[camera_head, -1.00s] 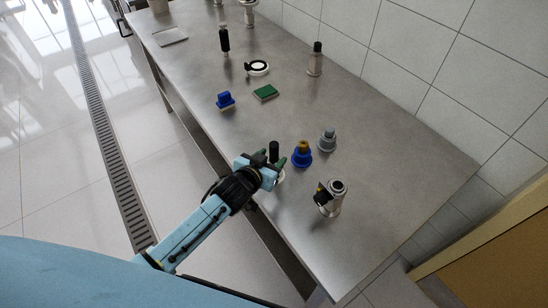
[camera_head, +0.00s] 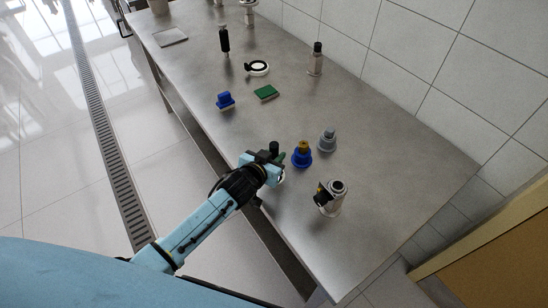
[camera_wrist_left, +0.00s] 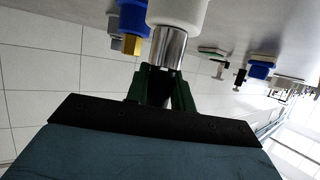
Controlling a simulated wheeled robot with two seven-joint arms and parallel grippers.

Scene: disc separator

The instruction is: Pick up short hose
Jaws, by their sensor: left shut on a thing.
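The short hose appears to be the upright piece with a black top (camera_head: 274,146) near the front edge of the table. In the left wrist view it shows a white body (camera_wrist_left: 178,12), a shiny metal collar (camera_wrist_left: 167,48) and a dark part between the fingers. My left gripper (camera_head: 277,162) is shut on its dark part, and the green fingers (camera_wrist_left: 162,82) press from both sides. The hose's lower part is mostly hidden by the gripper in the head view. I cannot tell whether it still touches the table. My right gripper is not in view.
Close to the right stand a blue piece with a yellow-brown top (camera_head: 302,155), a grey piece (camera_head: 327,140) and a metal fitting (camera_head: 332,200). A blue block (camera_head: 225,100), a green plate (camera_head: 266,92) and a white ring (camera_head: 257,68) lie farther back. The table's right end is clear.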

